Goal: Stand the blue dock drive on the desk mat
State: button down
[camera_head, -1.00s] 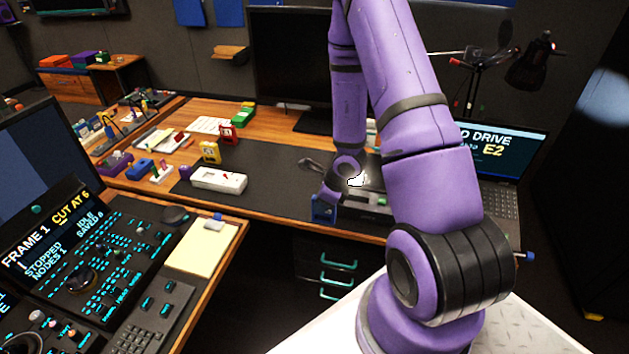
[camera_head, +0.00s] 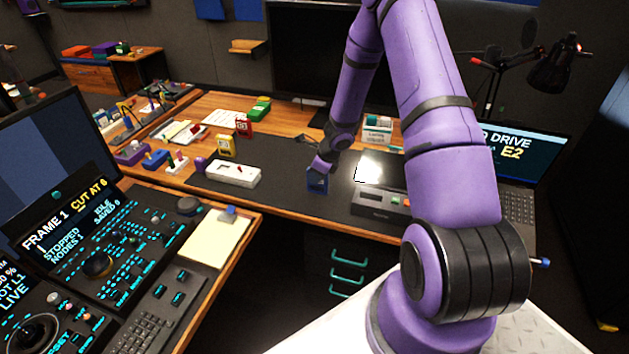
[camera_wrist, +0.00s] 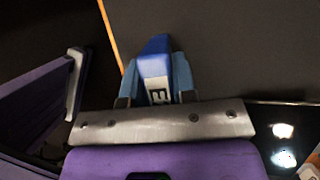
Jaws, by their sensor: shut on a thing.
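The blue dock drive (camera_head: 317,181) is in my gripper (camera_head: 322,168), over the middle of the dark desk mat (camera_head: 280,171), left of the dock. In the wrist view the blue drive (camera_wrist: 154,65) sits between the two fingers of my gripper (camera_wrist: 156,75), with a pale label partly showing "E". The fingers are shut on its sides. It looks roughly upright in the head view. I cannot tell whether its lower end touches the mat. The mat also fills much of the wrist view (camera_wrist: 245,50).
A dark dock box (camera_head: 380,205) stands right of the drive, near the desk's front edge. A white tray (camera_head: 232,174) lies to the left, with yellow (camera_head: 225,146) and red (camera_head: 243,126) blocks behind it. A laptop (camera_head: 525,150) stands at right. Mat around the drive is clear.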

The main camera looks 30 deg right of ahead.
jog(key=shift+w+d, duration=0.15)
jog(key=shift+w, duration=0.5)
jog(key=shift+f, duration=1.75)
jog(key=c, duration=0.9)
grip_release()
jog(key=shift+f, duration=0.15)
